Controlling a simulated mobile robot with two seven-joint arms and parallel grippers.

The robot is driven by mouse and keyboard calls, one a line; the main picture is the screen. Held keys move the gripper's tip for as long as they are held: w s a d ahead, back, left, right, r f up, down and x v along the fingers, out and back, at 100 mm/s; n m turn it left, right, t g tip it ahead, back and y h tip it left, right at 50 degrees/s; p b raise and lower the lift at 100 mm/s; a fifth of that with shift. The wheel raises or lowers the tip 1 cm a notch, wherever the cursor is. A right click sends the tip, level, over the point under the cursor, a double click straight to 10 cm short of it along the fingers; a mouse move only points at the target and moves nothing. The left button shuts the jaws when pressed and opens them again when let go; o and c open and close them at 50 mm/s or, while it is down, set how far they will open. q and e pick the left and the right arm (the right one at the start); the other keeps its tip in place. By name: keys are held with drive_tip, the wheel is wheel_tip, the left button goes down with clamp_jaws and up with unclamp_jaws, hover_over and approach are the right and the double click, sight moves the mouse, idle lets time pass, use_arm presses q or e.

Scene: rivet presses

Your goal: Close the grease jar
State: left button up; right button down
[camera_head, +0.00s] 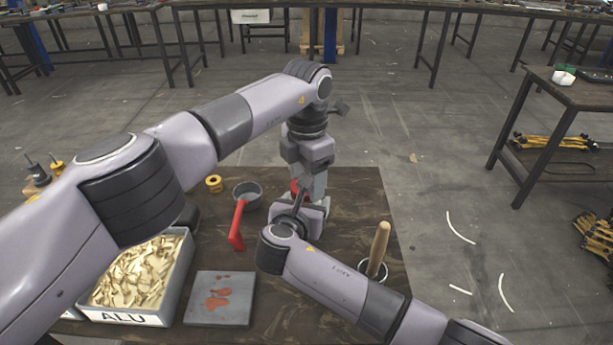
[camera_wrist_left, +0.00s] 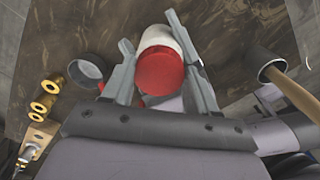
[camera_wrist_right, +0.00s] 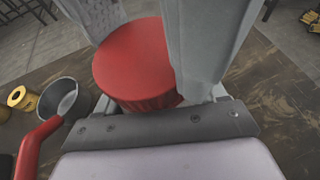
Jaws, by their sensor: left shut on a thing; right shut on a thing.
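The grease jar has a pale body (camera_wrist_left: 158,35) and a round red lid (camera_wrist_left: 160,72). In the left wrist view the lid covers the jar's near end; whether it is fully seated cannot be told. My left gripper (camera_wrist_left: 148,30) points down from above with its fingers on both sides of the lid, shut on it. My right gripper (camera_head: 302,200) comes in low from the side and is shut on the jar body. In the right wrist view the large lid (camera_wrist_right: 138,60) hides that grip and the body. In the head view only a bit of red shows between the grippers.
On the table stand a grey pan (camera_head: 247,194) with a red handle, a yellow ring (camera_head: 214,184), a bin marked ALU (camera_head: 125,317), a red-smeared plate (camera_head: 240,284) and a cup (camera_head: 392,275) with a wooden handle. The table's right part is fairly clear.

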use_arm(q)
drive_tip(key=o, duration=1)
drive_tip(key=shift+r, duration=2.3)
drive_tip(key=shift+c, duration=0.4)
